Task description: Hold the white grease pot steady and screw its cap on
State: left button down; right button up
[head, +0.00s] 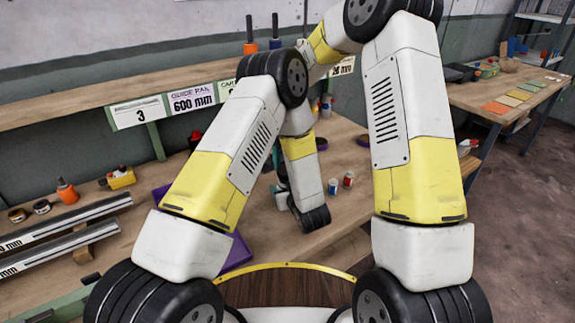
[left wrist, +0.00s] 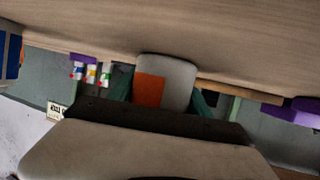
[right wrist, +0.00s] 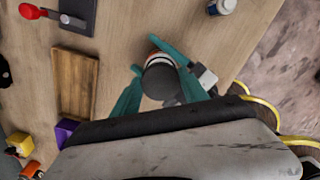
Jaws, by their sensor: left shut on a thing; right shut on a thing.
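In the left wrist view the white grease pot (left wrist: 180,72), with an orange patch on its side, stands between the teal fingers of my left gripper (left wrist: 164,88), which is shut on it. In the right wrist view my right gripper (right wrist: 152,57) is shut on a dark grey round cap (right wrist: 161,82). A white and orange-red part of the pot (right wrist: 155,57) shows just beyond the cap. I cannot tell whether cap and pot touch or how the thread sits. In the head view my arms hide most of the pot and cap.
Small bottles (head: 347,180) stand on the bench right of my wrists. A purple tray (head: 238,250) lies at left, with metal rails (head: 60,222) farther left. A wooden board (right wrist: 76,85) and a dark tray with a red-handled tool (right wrist: 32,12) lie on the bench.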

jog(key=shift+f, duration=0.9)
jog(key=shift+f, duration=0.5)
jog(key=o, duration=1.3)
jog(key=shift+r, duration=2.25)
jog(key=shift+c, duration=0.4)
